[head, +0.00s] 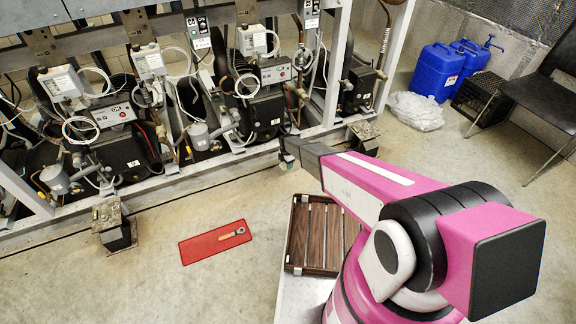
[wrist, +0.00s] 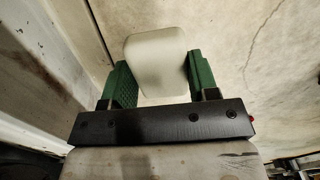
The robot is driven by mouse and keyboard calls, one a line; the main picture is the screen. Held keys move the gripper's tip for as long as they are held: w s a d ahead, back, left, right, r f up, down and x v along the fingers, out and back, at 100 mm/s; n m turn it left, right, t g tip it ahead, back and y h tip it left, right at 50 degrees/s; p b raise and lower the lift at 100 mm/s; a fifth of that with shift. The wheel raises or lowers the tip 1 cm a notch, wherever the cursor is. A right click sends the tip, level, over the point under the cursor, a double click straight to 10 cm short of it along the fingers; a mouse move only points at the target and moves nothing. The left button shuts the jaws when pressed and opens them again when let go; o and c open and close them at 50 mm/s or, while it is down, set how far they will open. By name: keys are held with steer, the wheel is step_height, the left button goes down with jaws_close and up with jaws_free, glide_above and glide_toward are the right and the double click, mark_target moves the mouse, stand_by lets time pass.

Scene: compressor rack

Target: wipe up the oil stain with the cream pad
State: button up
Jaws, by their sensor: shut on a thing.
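My gripper (wrist: 158,78) shows in the wrist view with its two green fingers on either side of the cream pad (wrist: 155,52). It is shut on the pad, which sticks out beyond the fingertips above the pale floor. In the head view my gripper (head: 287,161) is small and partly hidden behind my arm, low in front of the compressor rack's bottom rail. The pad cannot be made out clearly there. I cannot make out the oil stain in either view. Whether the pad touches the floor cannot be told.
The compressor rack (head: 180,183) runs along the back. A red mat (head: 200,247) with a small tool (head: 232,234) lies on the floor. A slatted wooden tray (head: 298,235) is beside my arm. Blue jugs (head: 436,72), a plastic bag (head: 415,111) and a chair (head: 535,98) stand right.

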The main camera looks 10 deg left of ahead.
stand_by(0.3)
steer(key=shift+r, duration=4)
steer(key=shift+d+r, duration=0.1)
steer(key=shift+r, duration=0.1)
steer(key=s+d+r+m, duration=0.1)
steer(key=d+r+m, duration=0.35)
steer(key=r, duration=0.75)
steer(key=d+r+m, duration=0.4)
steer(key=d+r, duration=0.2)
steer(key=r, duration=0.5)
steer(key=s+d+r+m, duration=0.1)
steer(key=d+r+m, duration=0.4)
steer(key=r, duration=0.7)
steer(key=s+d+r+m, duration=0.4)
steer(key=s+d+r, duration=0.2)
steer(key=r, duration=0.3)
steer(key=s+d+r+m, duration=0.4)
steer(key=s+d+r, duration=0.2)
steer(key=r, duration=0.3)
steer(key=s+d+r+m, duration=0.4)
steer(key=s+d+r, duration=0.2)
steer(key=r, duration=0.3)
steer(key=shift+s+r, duration=0.2)
steer(key=shift+s, duration=0.25)
